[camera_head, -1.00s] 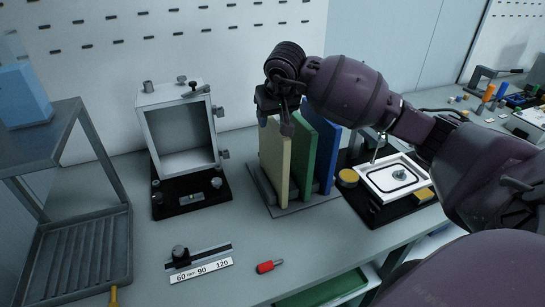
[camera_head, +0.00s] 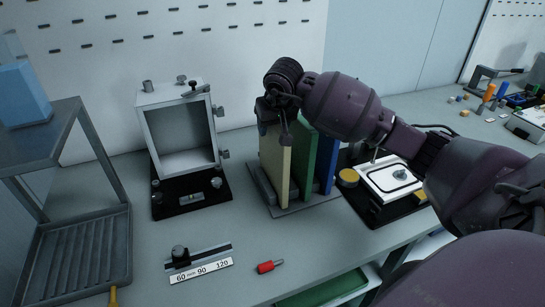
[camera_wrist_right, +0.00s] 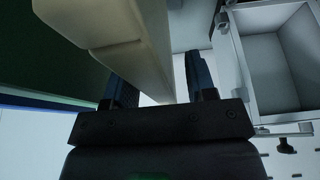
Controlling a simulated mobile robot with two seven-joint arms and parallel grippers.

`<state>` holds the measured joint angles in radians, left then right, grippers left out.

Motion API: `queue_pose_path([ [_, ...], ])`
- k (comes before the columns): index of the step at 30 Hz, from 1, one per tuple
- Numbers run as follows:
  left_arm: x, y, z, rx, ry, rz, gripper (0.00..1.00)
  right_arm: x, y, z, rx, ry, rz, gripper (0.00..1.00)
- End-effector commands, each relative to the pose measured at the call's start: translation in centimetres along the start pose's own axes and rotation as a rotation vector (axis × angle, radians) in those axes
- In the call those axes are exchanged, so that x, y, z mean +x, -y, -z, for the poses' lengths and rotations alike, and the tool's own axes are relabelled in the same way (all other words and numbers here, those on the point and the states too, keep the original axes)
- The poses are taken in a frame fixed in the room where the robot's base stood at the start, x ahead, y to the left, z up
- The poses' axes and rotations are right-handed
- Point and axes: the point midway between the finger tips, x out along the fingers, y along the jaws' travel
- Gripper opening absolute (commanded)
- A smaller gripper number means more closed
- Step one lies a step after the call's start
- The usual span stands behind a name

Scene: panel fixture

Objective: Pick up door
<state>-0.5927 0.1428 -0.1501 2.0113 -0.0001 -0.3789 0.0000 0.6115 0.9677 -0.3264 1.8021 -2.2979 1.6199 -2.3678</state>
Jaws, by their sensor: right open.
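Three upright panels stand side by side in a grey rack (camera_head: 311,205): a cream one (camera_head: 273,165), a green one (camera_head: 304,160) and a blue one (camera_head: 328,163). Nothing in view marks which is the door. My right gripper (camera_head: 274,131) is at the top of the cream panel. In the right wrist view the fingers of the right gripper (camera_wrist_right: 160,88) are apart, with the cream panel (camera_wrist_right: 120,35) running between them, nearer the left finger. I cannot tell whether either finger touches it. My left gripper is not in view.
An open-fronted white box (camera_head: 182,140) stands on a black base left of the rack. A clamp-like fixture with a white frame (camera_head: 396,174) lies to the right. A grey shelf (camera_head: 70,110) stands at left.

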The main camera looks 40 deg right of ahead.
Motion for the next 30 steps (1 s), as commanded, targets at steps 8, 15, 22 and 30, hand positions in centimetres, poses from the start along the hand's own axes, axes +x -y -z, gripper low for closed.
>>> queue_pose_path([
  [8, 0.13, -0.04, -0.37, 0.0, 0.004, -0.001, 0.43, 0.24, 0.02, -0.11, 0.0, 0.001, 0.0, 0.51],
  [15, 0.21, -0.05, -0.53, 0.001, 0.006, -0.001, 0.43, 0.33, 0.03, -0.14, 0.001, 0.0, 0.001, 0.51],
  [22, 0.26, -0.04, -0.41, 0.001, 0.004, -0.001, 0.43, 0.3, 0.03, -0.13, 0.001, 0.0, 0.001, 0.51],
  [30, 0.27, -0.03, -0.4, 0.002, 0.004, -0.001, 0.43, 0.31, 0.02, -0.13, 0.001, 0.0, 0.001, 0.1],
])
